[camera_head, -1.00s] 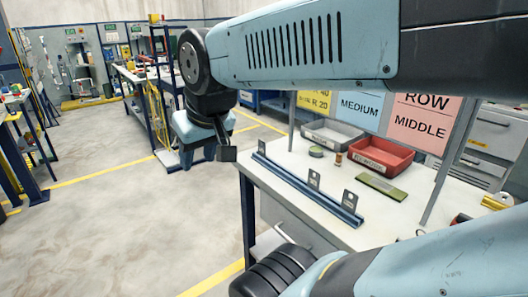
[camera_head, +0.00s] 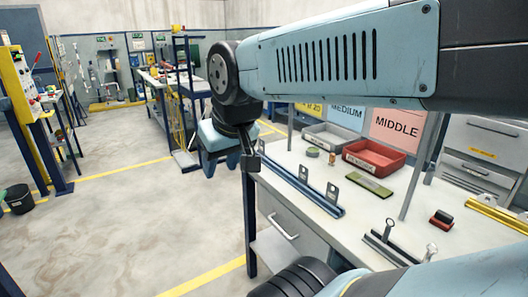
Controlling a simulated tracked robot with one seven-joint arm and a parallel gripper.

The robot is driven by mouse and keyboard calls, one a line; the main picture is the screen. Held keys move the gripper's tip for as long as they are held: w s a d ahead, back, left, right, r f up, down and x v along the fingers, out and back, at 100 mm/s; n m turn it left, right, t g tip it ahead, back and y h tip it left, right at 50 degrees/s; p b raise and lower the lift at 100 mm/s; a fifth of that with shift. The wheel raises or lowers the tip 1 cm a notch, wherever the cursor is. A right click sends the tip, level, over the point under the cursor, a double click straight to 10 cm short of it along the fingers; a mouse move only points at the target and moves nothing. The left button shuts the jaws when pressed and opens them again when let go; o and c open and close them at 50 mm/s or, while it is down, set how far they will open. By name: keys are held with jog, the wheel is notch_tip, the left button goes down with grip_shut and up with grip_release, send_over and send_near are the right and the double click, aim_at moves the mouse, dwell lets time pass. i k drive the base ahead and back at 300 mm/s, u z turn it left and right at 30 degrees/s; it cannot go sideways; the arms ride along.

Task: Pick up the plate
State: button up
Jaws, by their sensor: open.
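Small grey metal plates, each with a hole, stand upright along a blue rail (camera_head: 318,200) on the white bench. One plate (camera_head: 332,191) is near the rail's front end, another plate (camera_head: 303,173) is in the middle, and a third (camera_head: 261,147) shows at the far end. My gripper (camera_head: 250,161) hangs below my arm's wrist, beside the bench's far left corner, close in the picture to the rail's far end. It is open, with no plate seen in it.
On the bench (camera_head: 375,218) stand a red bin (camera_head: 373,158), a grey bin (camera_head: 330,137) and a green block (camera_head: 369,187). Metal parts on rails (camera_head: 388,250) lie at the front right. Open floor (camera_head: 110,225) lies to the left, with a black bucket (camera_head: 18,198).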

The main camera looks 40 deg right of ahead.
aim_at(262, 147)
jog(key=u, duration=0.2)
jog(key=i, duration=0.85)
jog(key=z, duration=0.1)
